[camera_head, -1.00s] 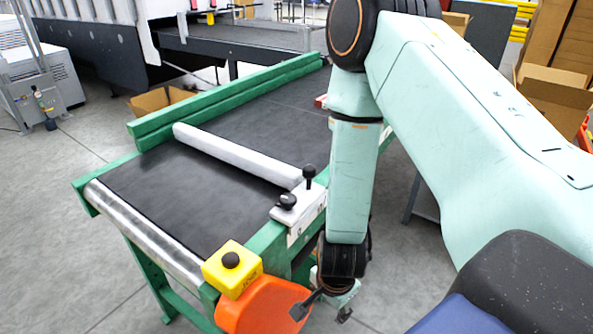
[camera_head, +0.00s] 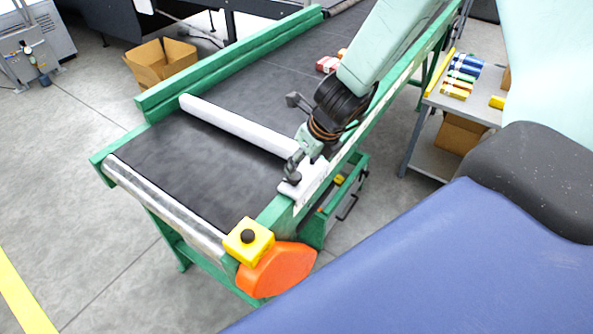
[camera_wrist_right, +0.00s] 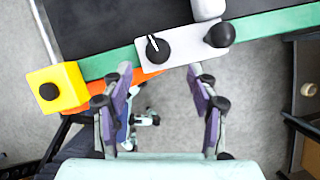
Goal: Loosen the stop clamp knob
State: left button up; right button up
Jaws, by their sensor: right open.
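The stop clamp is a white plate (camera_wrist_right: 185,49) on the belt's green side rail. It carries a black knob with a white line (camera_wrist_right: 158,47) and a black ball-topped knob (camera_wrist_right: 220,34). I cannot tell for sure which is the clamp knob. The pale stop bar (camera_head: 235,124) runs over the belt from the plate (camera_head: 312,182). My right gripper (camera_head: 290,135) is over the plate end in the head view, partly hiding the plate and knobs. In the right wrist view its fingers (camera_wrist_right: 160,82) are spread and empty, with both knobs beyond the tips. My left gripper is not in view.
A yellow box with a black button (camera_head: 248,241) and an orange guard (camera_head: 277,270) are at the belt's near corner. A grey table (camera_head: 447,107) with coloured items stands at right. Red items (camera_head: 328,65) lie on the belt (camera_head: 180,168). A cardboard box (camera_head: 160,66) is on the floor.

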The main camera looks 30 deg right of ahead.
aim_at(295, 175)
jog(key=shift+b+x, duration=1.95)
jog(key=shift+x, duration=1.15)
jog(key=shift+s+a, duration=0.1)
jog(key=c, duration=1.1)
jog(key=shift+c, duration=0.3)
